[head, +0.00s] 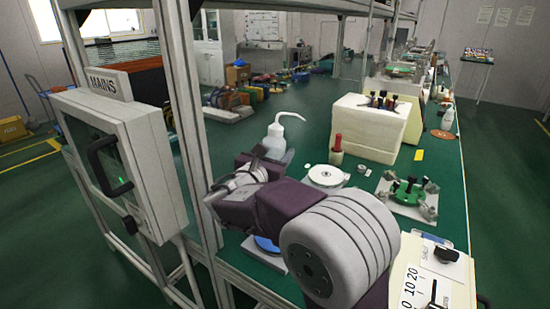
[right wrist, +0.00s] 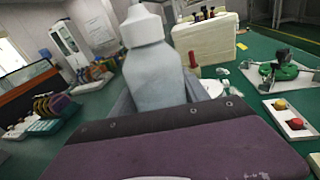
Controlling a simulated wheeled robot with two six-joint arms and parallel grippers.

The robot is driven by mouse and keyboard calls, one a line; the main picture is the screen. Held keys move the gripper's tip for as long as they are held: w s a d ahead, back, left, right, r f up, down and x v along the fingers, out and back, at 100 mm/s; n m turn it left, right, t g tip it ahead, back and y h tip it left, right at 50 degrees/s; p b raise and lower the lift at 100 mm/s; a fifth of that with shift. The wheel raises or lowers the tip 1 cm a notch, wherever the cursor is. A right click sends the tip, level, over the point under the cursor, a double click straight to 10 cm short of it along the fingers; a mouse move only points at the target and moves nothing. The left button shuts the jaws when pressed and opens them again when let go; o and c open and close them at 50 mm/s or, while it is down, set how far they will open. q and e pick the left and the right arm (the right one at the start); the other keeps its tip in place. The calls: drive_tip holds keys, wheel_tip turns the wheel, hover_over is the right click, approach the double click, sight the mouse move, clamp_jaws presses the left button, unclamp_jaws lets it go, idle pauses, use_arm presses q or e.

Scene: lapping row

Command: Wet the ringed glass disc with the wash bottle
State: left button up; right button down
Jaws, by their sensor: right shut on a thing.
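The wash bottle (head: 275,139) is white with a bent spout. My right gripper (head: 266,156) is shut on its body and holds it roughly upright. In the right wrist view the bottle (right wrist: 152,75) fills the space between the fingers of the right gripper (right wrist: 158,100); its spout is cut off at the top. A white round disc with a rim (head: 327,175) lies to the right of the bottle. A blue disc (head: 267,243) is partly hidden under my right arm. I cannot tell which disc is the ringed glass one. My left gripper is out of view.
A red-handled tool (head: 336,150) stands behind the white disc. A green clamped fixture (head: 408,191) is to the right, and a cream block (head: 368,128) is behind. A dial panel (head: 435,275) is at front right. The mains cabinet (head: 125,160) and frame posts stand at left.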

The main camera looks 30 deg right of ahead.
drive_tip(key=a+m+g+y+p, duration=0.1)
drive_tip(key=a+m+y+p, duration=0.1)
drive_tip(key=p, duration=0.2)
drive_tip(key=shift+w, duration=0.1)
drive_tip(key=m+y+p, duration=0.1)
drive_tip(key=a+f+m+y+p, duration=0.1)
drive_tip(key=f+y+p, duration=0.1)
drive_tip(key=y+p, duration=0.1)
drive_tip(key=shift+a+m+g, duration=0.25)
drive_tip(key=shift+m+g, duration=0.15)
drive_tip(key=shift+w+a+f+m+y+p, duration=0.1)
drive_tip(key=shift+a+f+m+y+p, duration=0.15)
drive_tip(key=shift+f+m+y+p, duration=0.4)
drive_tip(key=shift+f+y, duration=0.1)
drive_tip(key=shift+y, duration=0.25)
drive_tip(key=shift+f+n+b, duration=0.1)
drive_tip(key=shift+n+b, duration=0.15)
drive_tip(key=shift+b, duration=0.1)
drive_tip(key=shift+a+f+n+h+b, duration=0.1)
drive_tip(key=shift+f+n+h+b, duration=0.35)
drive_tip(key=shift+b, duration=0.8)
drive_tip(key=shift+r+h+b, duration=0.35)
drive_tip(key=shift+h+b, duration=0.15)
drive_tip(key=shift+h, duration=0.15)
drive_tip(key=shift+r, duration=0.2)
